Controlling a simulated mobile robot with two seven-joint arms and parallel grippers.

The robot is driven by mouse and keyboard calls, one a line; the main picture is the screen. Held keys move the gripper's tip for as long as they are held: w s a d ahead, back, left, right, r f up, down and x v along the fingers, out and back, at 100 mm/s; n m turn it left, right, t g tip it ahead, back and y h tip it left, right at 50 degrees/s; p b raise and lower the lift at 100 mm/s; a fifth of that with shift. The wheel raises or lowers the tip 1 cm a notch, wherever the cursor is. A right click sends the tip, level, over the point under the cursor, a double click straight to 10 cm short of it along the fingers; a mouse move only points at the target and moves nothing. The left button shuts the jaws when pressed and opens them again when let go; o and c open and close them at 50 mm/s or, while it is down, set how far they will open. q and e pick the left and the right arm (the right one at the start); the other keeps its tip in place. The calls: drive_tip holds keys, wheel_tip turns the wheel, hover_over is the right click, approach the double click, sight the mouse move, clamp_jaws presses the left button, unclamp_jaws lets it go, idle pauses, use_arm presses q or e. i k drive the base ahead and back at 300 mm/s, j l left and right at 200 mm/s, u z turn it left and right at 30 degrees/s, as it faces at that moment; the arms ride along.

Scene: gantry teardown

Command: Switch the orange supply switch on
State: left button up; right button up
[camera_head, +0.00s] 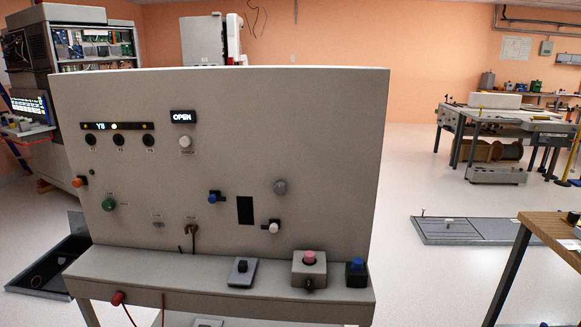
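A grey upright panel (330,150) stands in the middle of the head view. A small orange knob (79,182) is at its left edge, about halfway up, with a dark part beside it. It looks like the orange supply switch; its on or off position is too small to tell. A display reading "OPEN" (183,117) is lit near the panel's top middle, and a dark strip reading "Y8" (117,126) with a lit yellow spot is to its left. Neither of my grippers is in view.
The panel also carries a green knob (109,204), a blue knob (214,197) and a white knob (274,226). A pink button box (309,270) and a blue button (357,268) sit on its ledge. A red lead hangs at front left.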

sight(81, 180)
drive_tip(key=u, duration=1.25)
drive_tip(key=i+j+u, duration=0.1)
drive_tip(key=i+j, duration=0.5)
drive_tip(key=i+j+u, duration=0.15)
drive_tip(key=i+j, duration=0.4)
drive_tip(key=i, duration=0.3)
